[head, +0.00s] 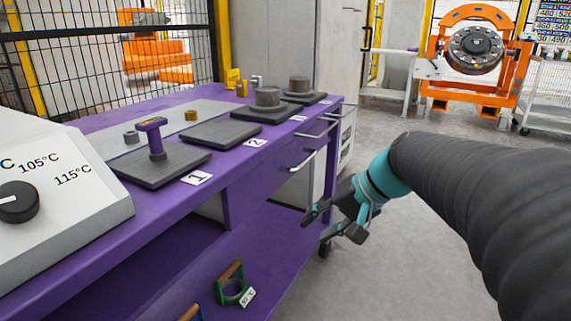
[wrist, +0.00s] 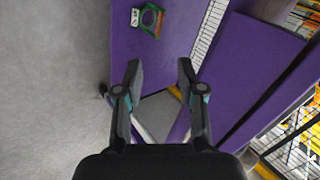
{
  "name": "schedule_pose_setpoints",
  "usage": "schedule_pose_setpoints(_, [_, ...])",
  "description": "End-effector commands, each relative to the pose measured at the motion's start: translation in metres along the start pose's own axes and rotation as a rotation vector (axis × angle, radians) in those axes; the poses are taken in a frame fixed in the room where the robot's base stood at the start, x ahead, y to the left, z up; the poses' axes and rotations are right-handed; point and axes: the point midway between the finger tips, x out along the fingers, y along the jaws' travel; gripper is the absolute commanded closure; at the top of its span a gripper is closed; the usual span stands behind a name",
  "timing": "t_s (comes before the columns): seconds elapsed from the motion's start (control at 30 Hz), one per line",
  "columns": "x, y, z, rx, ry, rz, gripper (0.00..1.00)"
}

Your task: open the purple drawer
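The purple drawer front (head: 262,186) is set in the front side of a purple workbench and looks closed. A pale bar handle (head: 303,161) is on it. Another bar handle (head: 318,131) shows further back along the bench; I cannot tell exactly where one drawer front ends. My gripper (head: 331,224) is open and empty, in front of the bench and below the handles in the head view, apart from them. In the wrist view my gripper (wrist: 160,68) has its two fingers spread with nothing between them. No handle can be made out clearly there.
The bench top (head: 90,213) carries dark plates, weights and a purple-handled tool (head: 153,137). A grey dial box (head: 60,190) stands at left. A green ring tool (head: 234,287) lies on the lower shelf. Grey floor right of the bench is clear up to an orange wheelset stand (head: 480,90).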

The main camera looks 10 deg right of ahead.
Motion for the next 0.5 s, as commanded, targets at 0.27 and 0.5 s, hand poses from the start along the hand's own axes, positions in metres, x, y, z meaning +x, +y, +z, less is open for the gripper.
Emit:
schedule_pose_setpoints(0.27, [-0.011, 0.002, -0.122, 0.167, 0.026, -0.365, 0.61])
schedule_pose_setpoints(0.5, [-0.035, 0.023, -0.197, 0.222, 0.095, -0.599, 0.61])
